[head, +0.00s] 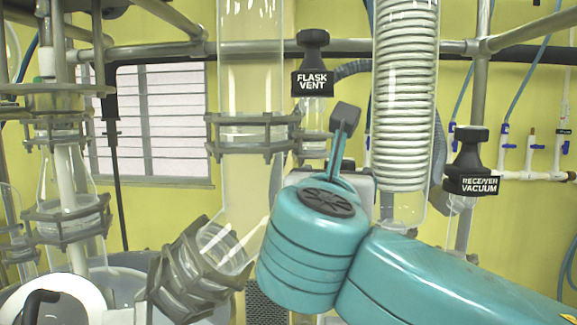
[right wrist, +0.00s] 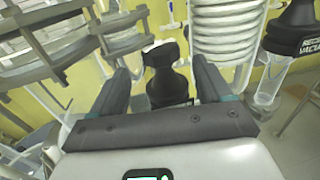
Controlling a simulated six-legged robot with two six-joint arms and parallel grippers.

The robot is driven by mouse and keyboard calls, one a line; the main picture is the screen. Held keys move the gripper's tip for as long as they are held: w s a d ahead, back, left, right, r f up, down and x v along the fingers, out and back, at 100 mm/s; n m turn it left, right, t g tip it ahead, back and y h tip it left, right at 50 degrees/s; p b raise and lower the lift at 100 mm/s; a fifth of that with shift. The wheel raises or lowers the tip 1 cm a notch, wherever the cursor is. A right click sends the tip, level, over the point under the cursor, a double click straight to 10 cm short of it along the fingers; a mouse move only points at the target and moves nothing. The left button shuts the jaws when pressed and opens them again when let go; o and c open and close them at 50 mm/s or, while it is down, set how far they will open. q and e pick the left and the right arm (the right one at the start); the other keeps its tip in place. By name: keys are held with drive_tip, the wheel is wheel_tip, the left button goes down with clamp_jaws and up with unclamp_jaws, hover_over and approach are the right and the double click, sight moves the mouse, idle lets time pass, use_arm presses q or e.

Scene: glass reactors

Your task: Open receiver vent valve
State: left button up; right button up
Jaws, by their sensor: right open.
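My right arm comes in from the lower right of the head view, and part of its gripper (head: 345,120) shows beyond the teal wrist. In the right wrist view the right gripper (right wrist: 161,66) is open. A black valve knob (right wrist: 166,84) shows between its two fingers, with gaps on both sides. No label on this knob is readable, so I cannot tell whether it is the receiver vent valve. In the head view I read the flask vent knob (head: 312,72) and the receiver vacuum knob (head: 470,170). My left gripper is not in view.
A coiled glass condenser (head: 404,95) stands right of the gripper. A wide glass column (head: 250,75) with a grey clamp (head: 250,135) stands left. A metal crossbar (head: 350,48) runs behind. Blue hoses and white piping (head: 535,175) are at the right wall.

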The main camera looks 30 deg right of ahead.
sight(348, 163)
drive_tip(key=x, duration=0.3)
drive_tip(key=shift+s+d, duration=0.2)
drive_tip(key=shift+s, duration=0.05)
drive_tip(key=shift+w, duration=0.55)
drive_tip(key=shift+d, duration=0.15)
drive_tip(key=shift+s+d, duration=0.1)
drive_tip(key=c, duration=1)
drive_tip(key=shift+c, duration=0.2)
drive_tip(key=shift+p, duration=0.3)
